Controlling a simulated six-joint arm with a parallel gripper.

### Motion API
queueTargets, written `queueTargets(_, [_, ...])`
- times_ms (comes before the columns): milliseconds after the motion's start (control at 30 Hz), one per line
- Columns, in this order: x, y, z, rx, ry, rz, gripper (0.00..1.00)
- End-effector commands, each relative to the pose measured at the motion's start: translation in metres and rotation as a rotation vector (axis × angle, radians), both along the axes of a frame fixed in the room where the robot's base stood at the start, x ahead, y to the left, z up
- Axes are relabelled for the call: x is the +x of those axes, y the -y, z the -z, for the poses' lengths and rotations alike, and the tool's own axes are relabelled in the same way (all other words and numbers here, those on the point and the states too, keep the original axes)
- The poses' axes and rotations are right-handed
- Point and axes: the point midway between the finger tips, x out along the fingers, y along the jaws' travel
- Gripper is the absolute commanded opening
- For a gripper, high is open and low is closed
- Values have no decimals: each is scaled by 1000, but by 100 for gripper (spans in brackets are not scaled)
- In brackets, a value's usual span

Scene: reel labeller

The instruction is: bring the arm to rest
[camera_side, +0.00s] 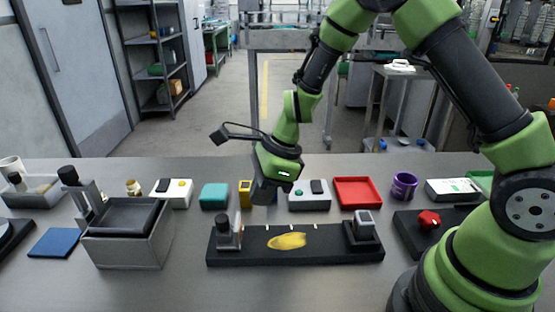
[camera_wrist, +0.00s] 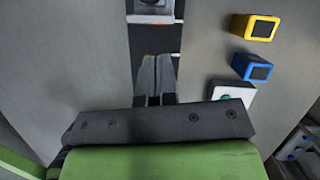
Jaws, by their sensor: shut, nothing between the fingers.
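My gripper (camera_side: 263,196) hangs from my green arm at the middle of the bench, pointing down, behind the long black fixture bar (camera_side: 225,258) in the side view. In the wrist view its two grey fingers (camera_wrist: 156,72) are together with nothing between them, over the dark bar (camera_wrist: 143,38). The bar carries a post at its left end, a block at its right end and a yellow patch (camera_side: 287,241) in the middle. A yellow block (camera_side: 245,188) stands beside the gripper; it also shows in the wrist view (camera_wrist: 254,27), with a blue block (camera_wrist: 252,67) nearby.
A grey open box (camera_side: 128,249) and a blue pad (camera_side: 54,242) are at the left. A teal block (camera_side: 214,195), a red tray (camera_side: 357,192) and a purple cup (camera_side: 404,185) line the back. A red knob (camera_side: 429,219) is at the right. The front of the bench is clear.

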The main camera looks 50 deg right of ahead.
Motion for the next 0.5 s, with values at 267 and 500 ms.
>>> queueTargets(267, [-11, 17, -51, 0, 4, 2, 0])
queueTargets(500, [-17, 23, -73, -6, 15, -22, 0])
